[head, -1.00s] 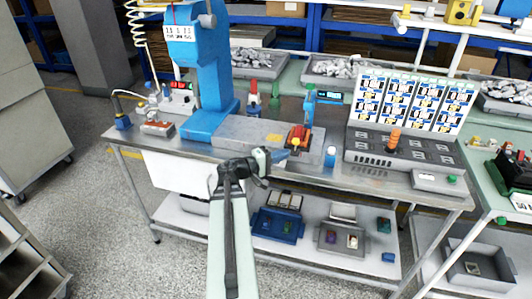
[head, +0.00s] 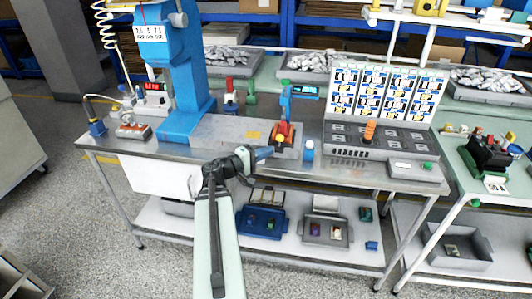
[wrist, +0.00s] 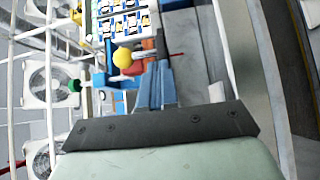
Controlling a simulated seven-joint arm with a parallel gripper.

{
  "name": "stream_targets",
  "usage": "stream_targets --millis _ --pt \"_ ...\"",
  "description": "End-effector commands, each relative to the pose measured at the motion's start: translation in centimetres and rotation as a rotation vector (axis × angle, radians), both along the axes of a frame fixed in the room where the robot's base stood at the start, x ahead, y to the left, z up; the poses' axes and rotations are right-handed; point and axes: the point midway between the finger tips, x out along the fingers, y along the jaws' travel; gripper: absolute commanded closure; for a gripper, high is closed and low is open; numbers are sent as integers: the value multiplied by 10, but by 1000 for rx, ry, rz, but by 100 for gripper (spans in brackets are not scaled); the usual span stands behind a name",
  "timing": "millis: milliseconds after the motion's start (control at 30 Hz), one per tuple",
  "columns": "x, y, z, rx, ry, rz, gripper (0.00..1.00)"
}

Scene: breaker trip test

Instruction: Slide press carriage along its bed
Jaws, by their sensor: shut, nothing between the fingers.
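The press carriage (head: 288,131) is a red-orange block with a yellow ball knob (head: 280,138) at its front. It sits at the right end of the grey bed (head: 220,129), which runs right from the blue press (head: 182,85). My gripper (head: 266,153) is shut and empty, with its blue fingers just in front of and slightly left of the knob. In the wrist view, the closed fingers (wrist: 156,85) point toward the carriage, with the yellow knob (wrist: 122,57) beside their tips. I cannot tell whether they touch it.
A small blue-and-white cylinder (head: 309,151) stands right of the carriage. A grey panel box (head: 378,142) with an orange knob and a board of cards is farther right. A blue stand (head: 286,100) rises behind the carriage. Trays lie on the shelf below.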

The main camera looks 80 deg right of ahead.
Motion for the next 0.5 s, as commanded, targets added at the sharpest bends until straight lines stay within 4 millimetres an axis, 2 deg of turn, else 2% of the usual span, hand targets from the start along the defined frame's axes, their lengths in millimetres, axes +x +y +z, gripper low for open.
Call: stream_targets --millis 233,500 --pt "42 -1 0 0 0 17 100" --pt "69 32 0 0 0 20 100"
